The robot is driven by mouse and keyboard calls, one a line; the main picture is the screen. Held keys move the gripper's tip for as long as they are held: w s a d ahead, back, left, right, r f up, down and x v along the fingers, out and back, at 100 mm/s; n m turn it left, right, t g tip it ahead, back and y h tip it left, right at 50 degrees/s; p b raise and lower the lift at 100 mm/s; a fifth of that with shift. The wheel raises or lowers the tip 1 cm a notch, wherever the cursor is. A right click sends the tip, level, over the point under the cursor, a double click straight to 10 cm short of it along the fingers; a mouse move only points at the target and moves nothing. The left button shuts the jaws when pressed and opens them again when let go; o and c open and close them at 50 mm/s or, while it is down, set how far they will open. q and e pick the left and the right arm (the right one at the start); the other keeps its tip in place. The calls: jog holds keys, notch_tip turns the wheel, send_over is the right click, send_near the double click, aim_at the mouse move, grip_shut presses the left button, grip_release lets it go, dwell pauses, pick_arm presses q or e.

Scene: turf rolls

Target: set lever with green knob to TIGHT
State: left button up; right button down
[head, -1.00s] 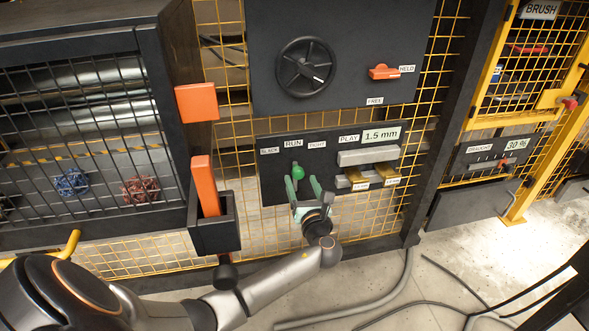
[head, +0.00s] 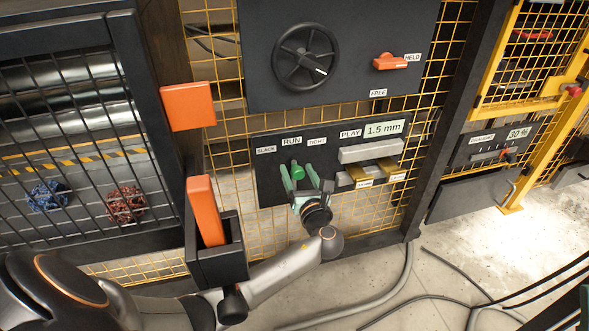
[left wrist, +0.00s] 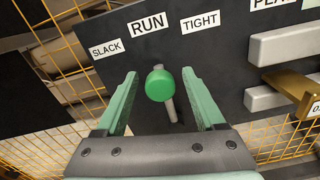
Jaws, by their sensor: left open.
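The lever's green knob (head: 297,172) stands on the dark panel (head: 264,186), below the RUN label (head: 292,141). In the left wrist view the knob (left wrist: 159,84) tops a short grey stem and lies between SLACK (left wrist: 106,49) and TIGHT (left wrist: 201,22), under RUN. My left gripper (head: 300,176) is open, its green fingers on either side of the knob. In the left wrist view the gripper's fingers (left wrist: 160,95) show a gap on both sides of the knob. My right gripper is not in view.
To the right are grey bars and brass blocks (head: 373,172) under the PLAY 1.5 mm display (head: 383,129). A black handwheel (head: 306,56) and a red-orange switch (head: 390,62) sit above.

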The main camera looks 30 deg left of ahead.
pick_arm(q)
jog(key=shift+w+a, duration=0.1)
dwell(0.3)
grip_shut()
dwell(0.4)
dwell(0.9)
